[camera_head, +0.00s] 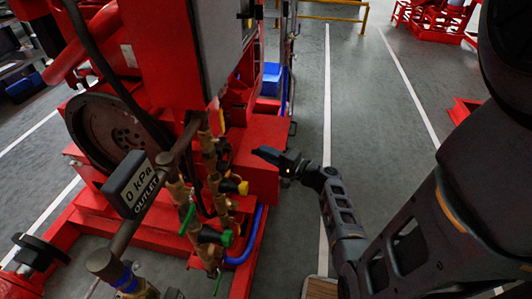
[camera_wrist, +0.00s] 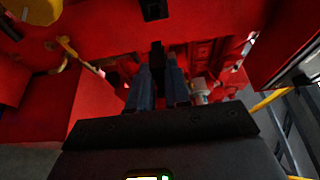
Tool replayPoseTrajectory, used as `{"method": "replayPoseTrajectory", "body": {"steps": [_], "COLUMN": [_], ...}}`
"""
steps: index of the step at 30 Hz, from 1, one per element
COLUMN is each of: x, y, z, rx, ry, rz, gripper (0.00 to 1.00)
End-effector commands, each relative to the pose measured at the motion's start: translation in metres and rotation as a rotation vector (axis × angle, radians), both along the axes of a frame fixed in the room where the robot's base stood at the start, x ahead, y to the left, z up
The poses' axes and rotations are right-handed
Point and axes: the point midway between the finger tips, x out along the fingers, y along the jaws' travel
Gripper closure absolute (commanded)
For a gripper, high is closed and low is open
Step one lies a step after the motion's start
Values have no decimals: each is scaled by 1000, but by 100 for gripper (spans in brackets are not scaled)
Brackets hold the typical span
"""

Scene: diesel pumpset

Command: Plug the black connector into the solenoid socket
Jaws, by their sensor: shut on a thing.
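My gripper (camera_head: 284,160) is at the end of my dark arm, beside the red pumpset's right side in the head view. In the wrist view the two bluish-grey fingers (camera_wrist: 157,80) are close together, shut on a small black piece, the black connector (camera_wrist: 157,52), which shows between and beyond their tips. A black block (camera_wrist: 154,10) sits on the red surface past the connector at the top edge; I cannot tell whether it is the solenoid socket. The connector and this block look apart. In the head view the connector is too small to make out clearly.
The red pumpset (camera_head: 262,135) fills the left and middle. Brass valves (camera_head: 215,170) with yellow and green parts stand left of my gripper. A pressure display (camera_head: 132,184) reads "0 kPa OUTLET". A blue box (camera_head: 271,78) is behind. Grey floor with white lines is open to the right.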

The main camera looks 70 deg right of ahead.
Motion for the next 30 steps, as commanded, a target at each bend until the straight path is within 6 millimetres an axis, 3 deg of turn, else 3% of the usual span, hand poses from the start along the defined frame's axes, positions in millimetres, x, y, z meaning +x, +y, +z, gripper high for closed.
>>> {"method": "replayPoseTrajectory", "body": {"steps": [4, 21, 30], "x": [-1, 45, 56], "y": [3, 5, 6], "z": [-1, -1, 0], "rx": [7, 7, 7], "ry": [5, 4, 4], "rz": [-5, -3, -5], "gripper": [100, 100, 100]}}
